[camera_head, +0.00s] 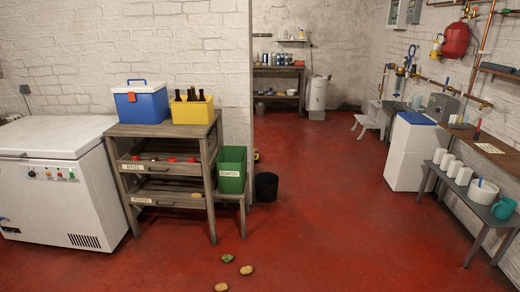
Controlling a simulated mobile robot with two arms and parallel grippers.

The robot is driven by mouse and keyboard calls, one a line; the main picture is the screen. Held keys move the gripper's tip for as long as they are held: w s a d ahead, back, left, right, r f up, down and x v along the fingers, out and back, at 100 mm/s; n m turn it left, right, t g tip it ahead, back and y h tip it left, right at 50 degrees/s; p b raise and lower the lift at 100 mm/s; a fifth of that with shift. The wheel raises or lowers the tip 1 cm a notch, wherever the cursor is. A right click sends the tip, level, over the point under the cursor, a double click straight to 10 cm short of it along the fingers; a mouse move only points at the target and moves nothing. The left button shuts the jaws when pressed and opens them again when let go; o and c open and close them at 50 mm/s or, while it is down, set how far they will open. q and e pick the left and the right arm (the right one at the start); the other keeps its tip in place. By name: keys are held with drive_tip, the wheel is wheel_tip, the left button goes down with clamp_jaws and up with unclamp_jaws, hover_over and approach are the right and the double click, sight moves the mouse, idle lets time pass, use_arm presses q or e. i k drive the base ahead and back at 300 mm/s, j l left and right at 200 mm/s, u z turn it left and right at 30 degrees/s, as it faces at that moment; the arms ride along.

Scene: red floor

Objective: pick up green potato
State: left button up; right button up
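A green potato (227,258) lies on the red floor at the bottom middle of the head view. Two tan potatoes lie close to it: one (246,270) just to its right and nearer, the other (221,287) nearer at the bottom edge. The green one appears apart from both. Neither of my grippers shows in this view.
A wooden shelf rack (165,130) stands behind the potatoes, with a blue cooler (141,104) and a yellow crate (193,112) on top. A green compost bin (232,171) and a black bucket (266,187) stand beside it. A white chest freezer (60,200) is left. Open floor (330,220) lies right.

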sight(226, 258)
drive_tip(key=i+z, duration=0.2)
drive_tip(key=i, duration=0.65)
drive_tip(key=i+j+z, duration=0.2)
drive_tip(key=i, duration=0.6)
drive_tip(key=i+l+u, duration=0.1)
drive_tip(key=i+u, duration=0.15)
drive_tip(key=i, duration=0.25)
drive_tip(key=i+l+u, duration=0.15)
drive_tip(key=i+u, duration=0.15)
drive_tip(key=i, duration=0.15)
